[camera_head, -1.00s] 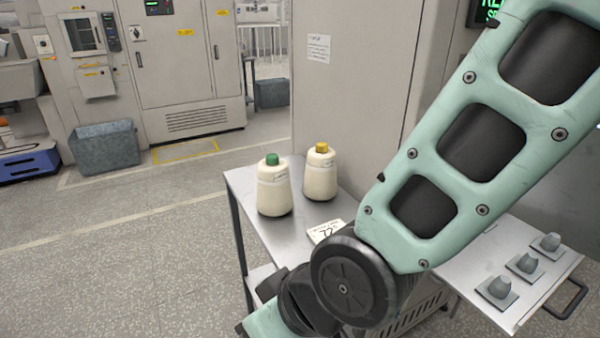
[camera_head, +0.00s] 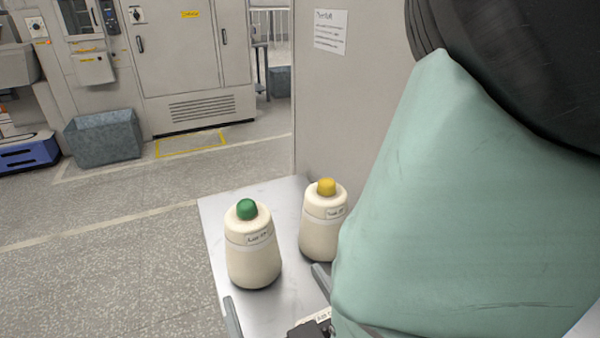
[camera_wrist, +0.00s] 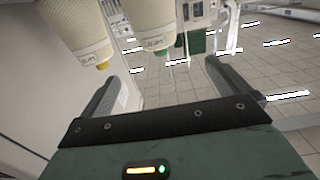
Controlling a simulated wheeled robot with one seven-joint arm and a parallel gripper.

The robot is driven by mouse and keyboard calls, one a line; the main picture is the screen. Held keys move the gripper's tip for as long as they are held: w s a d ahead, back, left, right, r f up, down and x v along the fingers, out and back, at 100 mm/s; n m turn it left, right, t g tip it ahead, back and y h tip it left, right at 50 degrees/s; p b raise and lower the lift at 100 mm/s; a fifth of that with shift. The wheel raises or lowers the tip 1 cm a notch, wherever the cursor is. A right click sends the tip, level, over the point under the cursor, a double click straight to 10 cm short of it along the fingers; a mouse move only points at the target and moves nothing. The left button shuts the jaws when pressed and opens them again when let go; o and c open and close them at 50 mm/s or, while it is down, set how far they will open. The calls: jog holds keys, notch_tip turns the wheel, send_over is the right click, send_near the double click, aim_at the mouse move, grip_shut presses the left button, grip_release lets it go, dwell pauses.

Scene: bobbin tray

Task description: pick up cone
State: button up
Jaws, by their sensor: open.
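Two cream yarn cones with white labels stand upright side by side on a metal tabletop. The green-tipped cone (camera_head: 253,255) is on the left and the yellow-tipped cone (camera_head: 320,228) is just right of and behind it. My gripper (camera_head: 272,282) is open and empty, its fingers on the near side of the cones, one toward each side of the green-tipped cone. In the wrist view the cones appear upside down; the green-tipped cone (camera_wrist: 152,28) lies ahead between the fingers (camera_wrist: 160,68), and the yellow-tipped cone (camera_wrist: 80,32) is ahead of the left finger.
The metal table (camera_head: 222,205) has bare surface left of the cones. A grey panel with a paper notice (camera_head: 330,32) stands behind it. My arm covers the right side. A grey bin (camera_head: 104,138) and machine cabinets (camera_head: 190,60) are far back.

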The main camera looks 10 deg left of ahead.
jog(key=p, duration=0.2)
send_near(248, 221)
jog(key=x, duration=0.3)
jog(key=f+x, duration=0.1)
jog(key=x, duration=0.1)
jog(key=shift+w+a, duration=0.1)
jog(key=shift+w, duration=0.15)
jog(key=shift+f+p+x, duration=0.2)
jog(key=shift+p+x, duration=0.15)
jog(key=shift+x, duration=0.75)
jog(key=shift+f+p+x, duration=0.15)
jog(key=shift+p+x, duration=0.15)
jog(key=shift+x, duration=0.8)
jog(key=shift+f+p+x, duration=0.2)
jog(key=shift+p+x, duration=0.15)
jog(key=shift+x, duration=0.7)
jog(key=c, duration=1.6)
jog(key=shift+r, duration=0.1)
notch_tip(248, 221, up, 10)
jog(key=shift+f+b, duration=0.1)
jog(key=shift+b, duration=0.4)
